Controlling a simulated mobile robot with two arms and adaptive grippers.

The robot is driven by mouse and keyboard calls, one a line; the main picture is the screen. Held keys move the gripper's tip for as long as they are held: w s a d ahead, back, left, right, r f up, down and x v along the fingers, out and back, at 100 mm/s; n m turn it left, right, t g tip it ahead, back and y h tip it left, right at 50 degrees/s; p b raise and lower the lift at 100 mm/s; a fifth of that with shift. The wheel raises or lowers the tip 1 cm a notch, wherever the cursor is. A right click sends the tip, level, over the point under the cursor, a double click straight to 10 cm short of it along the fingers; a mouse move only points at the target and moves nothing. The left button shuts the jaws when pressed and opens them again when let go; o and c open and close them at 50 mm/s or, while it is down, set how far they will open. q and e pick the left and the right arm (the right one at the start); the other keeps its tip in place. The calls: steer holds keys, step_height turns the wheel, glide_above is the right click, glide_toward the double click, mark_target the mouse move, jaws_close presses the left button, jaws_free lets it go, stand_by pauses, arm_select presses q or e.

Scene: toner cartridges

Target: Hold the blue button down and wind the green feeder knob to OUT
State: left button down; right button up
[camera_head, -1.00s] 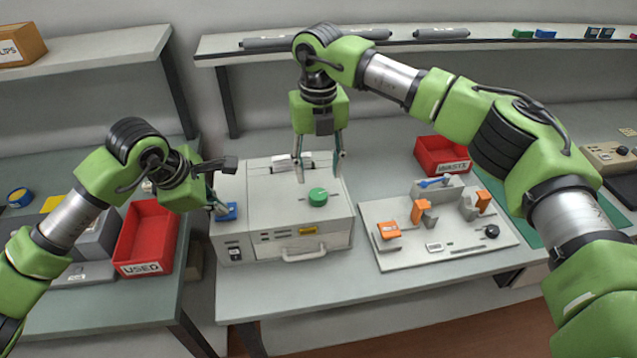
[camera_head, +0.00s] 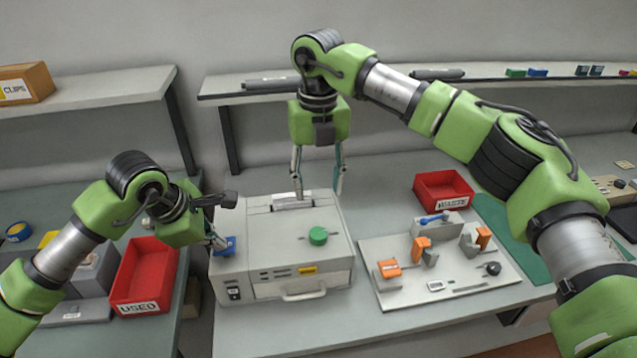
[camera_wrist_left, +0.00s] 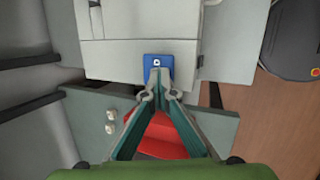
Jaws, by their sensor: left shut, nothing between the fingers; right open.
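The grey machine (camera_head: 238,280) stands on the bench with a blue button (camera_head: 226,252) on its left top edge and a round green knob (camera_head: 318,236) on its top. My left gripper (camera_head: 219,242) is shut and empty, with its tips at the blue button. In the left wrist view its closed tips (camera_wrist_left: 158,90) meet over the near edge of the blue button (camera_wrist_left: 158,66); I cannot tell how far it is pressed. My right gripper (camera_head: 318,194) is open and empty, fingers pointing down, above and behind the green knob. The knob's OUT mark is not readable.
A red USED bin (camera_head: 145,275) stands left of the machine. A fixture board (camera_head: 420,292) with orange clamps lies to its right, and a red WASTE bin (camera_head: 443,188) stands behind that. A shelf (camera_head: 390,80) with cartridges runs along the back.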

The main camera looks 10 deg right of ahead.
arm_select(q)
step_height(320, 180, up, 8)
steer(key=p, duration=0.2)
steer(key=shift+f+p, duration=0.25)
steer(key=shift+p, duration=0.15)
stand_by(0.4)
